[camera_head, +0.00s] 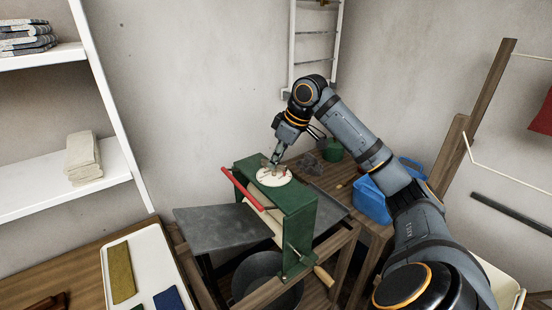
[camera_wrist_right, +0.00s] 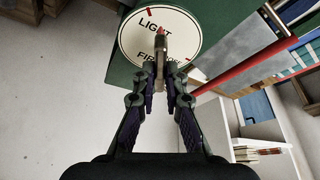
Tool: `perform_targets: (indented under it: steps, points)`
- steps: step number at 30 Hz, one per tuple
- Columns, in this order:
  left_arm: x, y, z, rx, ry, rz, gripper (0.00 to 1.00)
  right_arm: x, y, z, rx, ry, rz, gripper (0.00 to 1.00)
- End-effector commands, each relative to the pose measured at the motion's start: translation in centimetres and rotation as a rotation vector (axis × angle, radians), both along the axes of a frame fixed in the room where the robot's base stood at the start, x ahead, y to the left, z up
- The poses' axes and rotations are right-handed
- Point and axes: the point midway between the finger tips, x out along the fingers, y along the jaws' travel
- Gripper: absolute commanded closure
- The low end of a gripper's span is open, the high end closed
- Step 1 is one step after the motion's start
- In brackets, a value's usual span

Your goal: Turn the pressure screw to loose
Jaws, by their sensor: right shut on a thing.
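The pressure screw (camera_wrist_right: 161,47) is a narrow tan grip with a red mark near its far end, standing over a round cream dial (camera_wrist_right: 185,28). The dial also shows in the head view (camera_head: 267,181), on top of the green wringer frame (camera_head: 294,199). In the wrist view I read LIGHT and part of FIRM; other lettering is covered or too small. My right gripper (camera_wrist_right: 167,84) reaches the dial from above and is shut on the screw's grip; in the head view it (camera_head: 274,162) hides much of the screw. My left gripper is not in view.
A red bar (camera_head: 243,187) runs along the wringer's side, and a crank with a wooden handle (camera_head: 323,276) sticks out low. A blue container (camera_head: 371,202) and a green pot (camera_head: 332,150) stand on the bench behind. A white tray (camera_head: 151,265) lies front left.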

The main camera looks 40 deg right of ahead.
Motion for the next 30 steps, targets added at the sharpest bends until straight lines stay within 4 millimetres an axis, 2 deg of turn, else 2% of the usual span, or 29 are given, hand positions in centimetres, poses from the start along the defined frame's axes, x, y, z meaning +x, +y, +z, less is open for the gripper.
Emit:
perform_targets:
  steps: [8, 14, 30]
  points:
    - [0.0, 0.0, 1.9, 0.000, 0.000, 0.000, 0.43, 0.0, 0.2, 0.5, -0.002, -0.001, -0.261, 1.00]
    - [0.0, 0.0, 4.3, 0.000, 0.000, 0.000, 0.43, 0.0, 0.3, 0.8, -0.001, -0.001, -0.450, 1.00]
    - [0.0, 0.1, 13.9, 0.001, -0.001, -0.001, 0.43, 0.1, 0.8, 1.0, 0.006, 0.003, -0.966, 1.00]
